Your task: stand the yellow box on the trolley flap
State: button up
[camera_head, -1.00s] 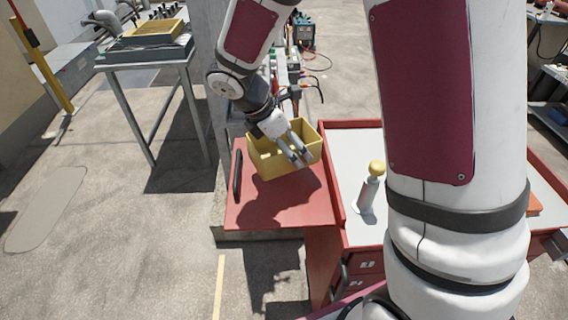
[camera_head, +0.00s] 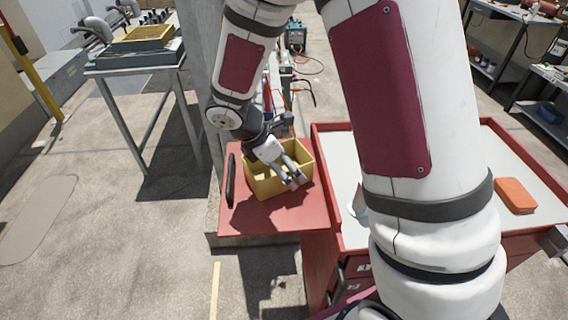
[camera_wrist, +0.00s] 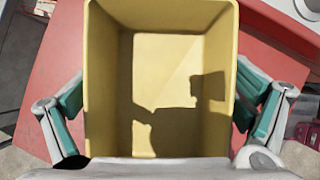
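The yellow box (camera_head: 262,184) is an open-topped bin, upright over the red trolley flap (camera_head: 290,217). It is at or just above the flap; I cannot tell whether its base touches. My gripper (camera_head: 290,172) reaches down to it from above. In the wrist view the box (camera_wrist: 165,70) fills the middle, empty inside, with shadows on its floor. Red flap surface (camera_wrist: 52,75) shows beside the box. The underside of the box is hidden.
A black handle (camera_head: 231,180) lies along the flap's left side. The trolley top (camera_head: 335,150) has a raised red rim and an orange block (camera_head: 515,195). A grey pillar stands behind the flap. A table (camera_head: 135,62) with trays is at back left.

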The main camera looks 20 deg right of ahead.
jog(key=shift+r, duration=0.1)
jog(key=w+p+v, duration=0.1)
jog(key=v, duration=1.1)
jog(key=s+d+r+m+y, duration=0.2)
jog(key=s+d+r+m, duration=0.3)
jog(key=s+r+m, duration=0.65)
jog(key=s+m+t+y, duration=0.2)
jog(key=s+m, duration=0.5)
jog(key=s, duration=0.7)
jog(key=shift+a+f+m+t+y, duration=0.25)
jog(key=shift+m+t+y, duration=0.1)
jog(key=shift+y, duration=0.55)
jog(key=shift+r, duration=0.15)
notch_tip(320, 180, up, 4)
jog(key=p, duration=0.3)
jog(key=shift+s+t, duration=0.1)
jog(key=shift+t, duration=0.25)
